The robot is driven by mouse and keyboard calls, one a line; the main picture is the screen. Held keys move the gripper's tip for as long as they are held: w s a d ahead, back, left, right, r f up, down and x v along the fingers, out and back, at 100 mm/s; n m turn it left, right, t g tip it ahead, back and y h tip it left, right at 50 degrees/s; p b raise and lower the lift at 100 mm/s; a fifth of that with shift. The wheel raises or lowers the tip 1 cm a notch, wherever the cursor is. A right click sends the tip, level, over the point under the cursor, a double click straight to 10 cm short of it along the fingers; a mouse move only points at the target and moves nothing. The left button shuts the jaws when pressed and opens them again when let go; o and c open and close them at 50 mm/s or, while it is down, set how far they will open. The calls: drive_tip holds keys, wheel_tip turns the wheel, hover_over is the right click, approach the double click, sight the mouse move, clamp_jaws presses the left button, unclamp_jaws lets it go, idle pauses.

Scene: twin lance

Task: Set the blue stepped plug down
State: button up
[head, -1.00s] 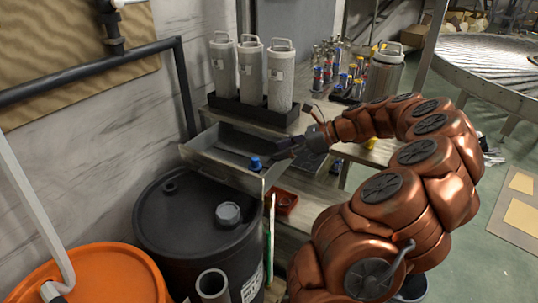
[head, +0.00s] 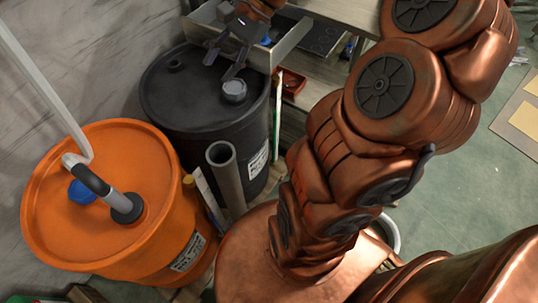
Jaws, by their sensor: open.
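My gripper (head: 221,66) is open, its two dark fingers apart and pointing down over the black drum (head: 165,105). I see nothing between the fingers. The grey cap (head: 235,90) of that drum lies just below the fingertips; I cannot tell whether they touch it. A small blue plug (head: 265,40) shows in the grey metal tray (head: 292,40) behind and right of my gripper, partly hidden by the tray wall. Another blue piece (head: 82,192) sits on top of the orange drum (head: 70,235), beside the bent pipe; I cannot make out steps on either.
A grey upright tube (head: 227,175) stands in front of the black drum. A red bin (head: 292,82) lies to its right, below the tray. The bent pipe (head: 92,180) rises from the orange drum. Open green floor (head: 450,165) lies to the right, beyond my arm.

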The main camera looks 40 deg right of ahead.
drive_tip(key=s+a+f+n+g+h, duration=0.4)
drive_tip(key=s+a+n, duration=0.4)
drive_tip(key=s, duration=0.4)
drive_tip(key=s+d+f+n+h, duration=0.1)
drive_tip(key=s+f+n+h, duration=0.1)
drive_tip(key=s, duration=0.3)
drive_tip(key=s+d+f+n+h, duration=0.1)
drive_tip(key=s+f+n+h, duration=0.1)
drive_tip(key=s+n, duration=0.2)
drive_tip(key=shift+s+d+g, duration=0.2)
drive_tip(key=shift+s+g, duration=0.2)
drive_tip(key=shift+s, duration=0.55)
wheel_tip(320, 180, up, 16)
drive_tip(key=w+t+p, duration=0.1)
drive_tip(key=p, duration=1.3)
drive_tip(key=shift+p, duration=0.4)
